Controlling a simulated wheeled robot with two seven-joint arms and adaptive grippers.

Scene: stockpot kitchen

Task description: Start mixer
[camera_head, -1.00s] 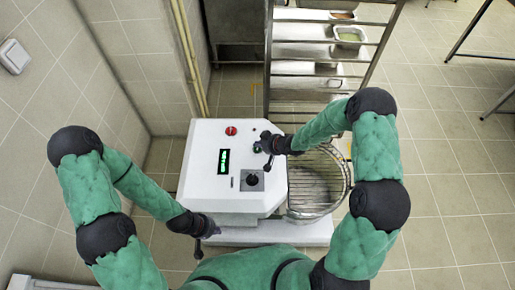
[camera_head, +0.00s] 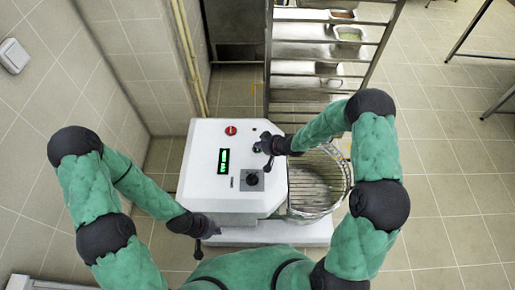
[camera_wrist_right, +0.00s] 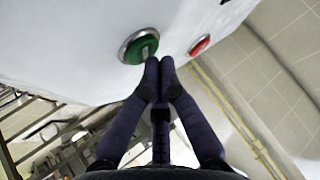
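The white mixer (camera_head: 205,190) stands below me, with a lit green display (camera_head: 223,161), a black knob (camera_head: 252,180) and a red button (camera_head: 231,130) on top. Its wire-guarded bowl (camera_head: 325,190) is on the right side. My right gripper (camera_head: 263,150) is over the panel's right edge and partly hides the green button (camera_head: 256,147). In the right wrist view, my right gripper (camera_wrist_right: 160,64) is shut and empty, its fingertips beside the green button (camera_wrist_right: 139,46); contact is unclear. My left gripper (camera_head: 198,243) hangs at the mixer's front left; its fingers are too small to read.
A metal rack (camera_head: 325,55) with trays and food containers stands behind the mixer. A tiled wall (camera_head: 60,110) and yellow pipes (camera_head: 190,55) are on the left. The tiled floor on the right (camera_head: 450,190) is clear, with metal table legs at the upper right.

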